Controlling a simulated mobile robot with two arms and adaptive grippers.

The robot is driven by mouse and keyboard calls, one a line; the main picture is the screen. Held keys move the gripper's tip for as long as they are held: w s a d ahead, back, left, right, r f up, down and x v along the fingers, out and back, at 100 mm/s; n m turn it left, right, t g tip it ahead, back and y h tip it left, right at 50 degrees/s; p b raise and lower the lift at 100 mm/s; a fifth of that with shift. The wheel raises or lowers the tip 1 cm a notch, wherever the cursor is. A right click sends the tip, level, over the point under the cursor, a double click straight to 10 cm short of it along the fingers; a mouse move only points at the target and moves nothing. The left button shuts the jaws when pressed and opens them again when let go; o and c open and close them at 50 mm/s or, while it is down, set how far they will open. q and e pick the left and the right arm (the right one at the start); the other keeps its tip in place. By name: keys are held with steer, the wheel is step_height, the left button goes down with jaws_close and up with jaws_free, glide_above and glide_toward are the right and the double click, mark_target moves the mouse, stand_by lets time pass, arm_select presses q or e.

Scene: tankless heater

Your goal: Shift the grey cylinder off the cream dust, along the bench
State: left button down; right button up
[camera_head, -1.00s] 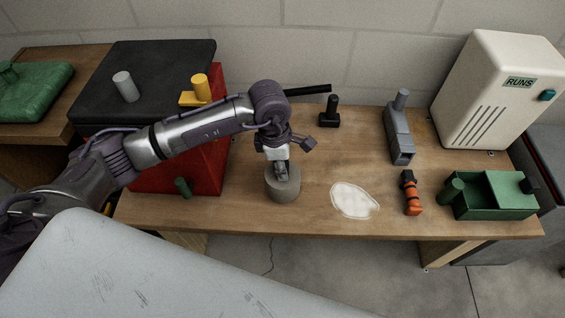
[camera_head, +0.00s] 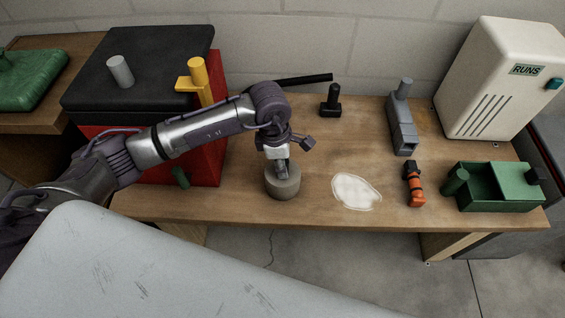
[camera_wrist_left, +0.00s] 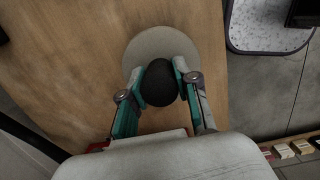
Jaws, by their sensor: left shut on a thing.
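The grey cylinder (camera_head: 283,188) stands upright on the wooden bench, left of the cream dust (camera_head: 356,191). A strip of bare wood lies between them. My left gripper (camera_head: 281,171) comes down on the cylinder from above and is shut on it. In the left wrist view the fingers (camera_wrist_left: 160,82) close on a dark round knob (camera_wrist_left: 158,88) on top of the cylinder, whose pale grey disc (camera_wrist_left: 150,48) shows around it. The cream dust is a flat pale patch near the bench's front edge. My right gripper is not in view.
Right of the dust are an orange-and-black tool (camera_head: 413,184), a green open box (camera_head: 500,188) and a grey tool (camera_head: 402,125). A black object (camera_head: 330,103) stands behind. A red box (camera_head: 205,150) with a black lid stands left. Bare bench (camera_head: 240,200) lies left of the cylinder.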

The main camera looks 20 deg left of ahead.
arm_select(q)
steer(key=shift+f+b, duration=0.35)
steer(key=shift+f, duration=0.1)
steer(key=c, duration=0.8)
jaws_free()
steer(key=shift+o, duration=0.2)
